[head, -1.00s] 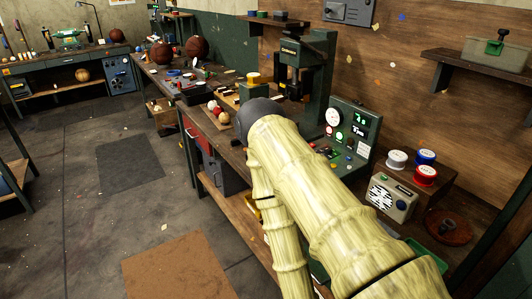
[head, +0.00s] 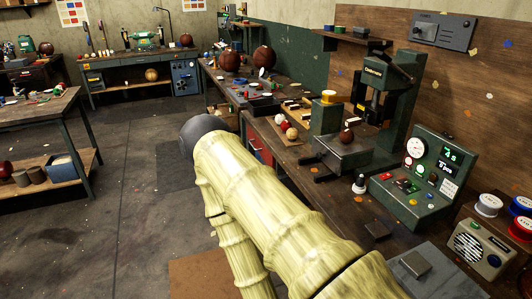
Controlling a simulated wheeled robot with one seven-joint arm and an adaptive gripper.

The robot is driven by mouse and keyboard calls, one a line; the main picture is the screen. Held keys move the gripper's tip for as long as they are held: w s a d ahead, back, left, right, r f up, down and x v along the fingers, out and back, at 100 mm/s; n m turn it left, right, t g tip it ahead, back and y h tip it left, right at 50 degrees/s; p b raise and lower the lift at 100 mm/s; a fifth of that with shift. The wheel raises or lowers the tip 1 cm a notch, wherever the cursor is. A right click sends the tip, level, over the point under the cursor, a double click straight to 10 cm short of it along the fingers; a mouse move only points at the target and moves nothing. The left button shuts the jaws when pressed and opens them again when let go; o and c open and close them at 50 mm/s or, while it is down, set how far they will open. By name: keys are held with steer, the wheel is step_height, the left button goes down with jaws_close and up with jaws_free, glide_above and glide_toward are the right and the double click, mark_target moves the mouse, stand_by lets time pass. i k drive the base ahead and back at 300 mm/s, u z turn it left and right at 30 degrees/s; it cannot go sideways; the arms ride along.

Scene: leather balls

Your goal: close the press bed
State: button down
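The green press (head: 399,104) stands on the workbench at the right of the head view, against the wooden wall. Its bed (head: 336,166), a dark grey-green block with a handle at the front left, sits out in front of the press column. A dark brown ball (head: 347,136) rests on top of the bed. My bamboo-like arm crosses the lower middle of the view, left of the bed, and ends in a dark grey rounded joint. My gripper does not show, so its fingers cannot be judged.
A control panel (head: 418,178) with a gauge and lit displays stands right of the press. Small balls (head: 286,127) lie left of the bed. The floor at left is open, with another table (head: 40,110) beyond.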

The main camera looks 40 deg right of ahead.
mark_target(339, 157)
steer(key=u, duration=0.25)
steer(key=i, duration=0.7)
steer(key=z, duration=0.7)
steer(key=i, duration=0.75)
steer(key=z, duration=0.8)
